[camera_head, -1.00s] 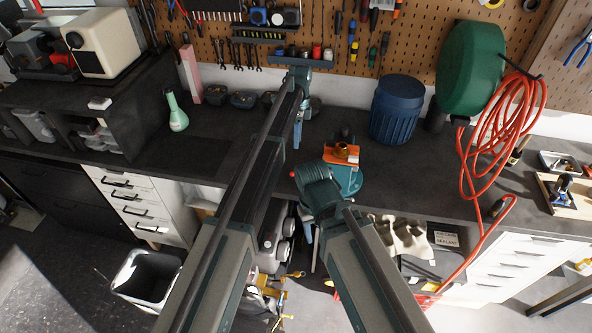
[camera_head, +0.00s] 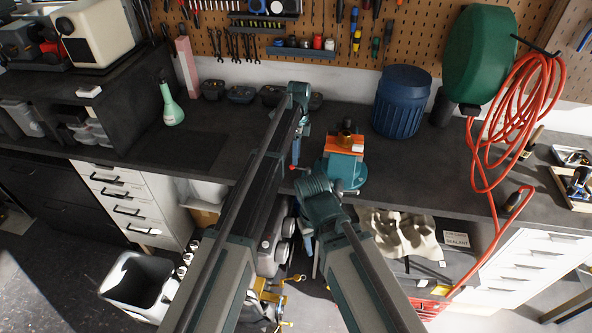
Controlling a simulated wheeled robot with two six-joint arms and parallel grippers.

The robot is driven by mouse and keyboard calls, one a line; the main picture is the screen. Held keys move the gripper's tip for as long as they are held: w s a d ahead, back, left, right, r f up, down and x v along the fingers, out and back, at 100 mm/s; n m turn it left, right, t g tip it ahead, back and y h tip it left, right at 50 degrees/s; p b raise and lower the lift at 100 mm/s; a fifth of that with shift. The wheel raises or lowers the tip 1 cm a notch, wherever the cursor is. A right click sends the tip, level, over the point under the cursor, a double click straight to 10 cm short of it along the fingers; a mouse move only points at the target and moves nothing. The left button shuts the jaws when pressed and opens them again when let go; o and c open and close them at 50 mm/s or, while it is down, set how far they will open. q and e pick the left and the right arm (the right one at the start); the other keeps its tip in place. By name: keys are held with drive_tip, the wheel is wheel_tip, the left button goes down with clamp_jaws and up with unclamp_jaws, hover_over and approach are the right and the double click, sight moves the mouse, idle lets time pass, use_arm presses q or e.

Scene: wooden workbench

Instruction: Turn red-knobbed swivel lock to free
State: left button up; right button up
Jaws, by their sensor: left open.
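A teal vise (camera_head: 350,176) with an orange upper part (camera_head: 346,144) stands at the bench's front edge, in the middle of the head view. A small red knob (camera_head: 294,168) shows at its left, beside my left arm. The swivel lock's other parts are too small or hidden to make out. My left gripper (camera_head: 297,143) points down over the bench, left of the vise and farther back than the knob. It is open and apart from the vise. My right arm ends in front of the vise, and its gripper (camera_head: 309,243) hangs mostly hidden below the wrist.
A blue ribbed bin (camera_head: 402,103) stands behind the vise to the right.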

sight(300, 169)
use_arm(q)
drive_tip(key=f+b, duration=0.2)
drive_tip(key=f, duration=0.1)
drive_tip(key=shift+s+f, duration=0.15)
drive_tip(key=shift+s, duration=0.2)
use_arm(e)
wheel_tip(300, 169, down, 3)
drive_tip(key=shift+f, duration=0.1)
use_arm(q)
clamp_jaws()
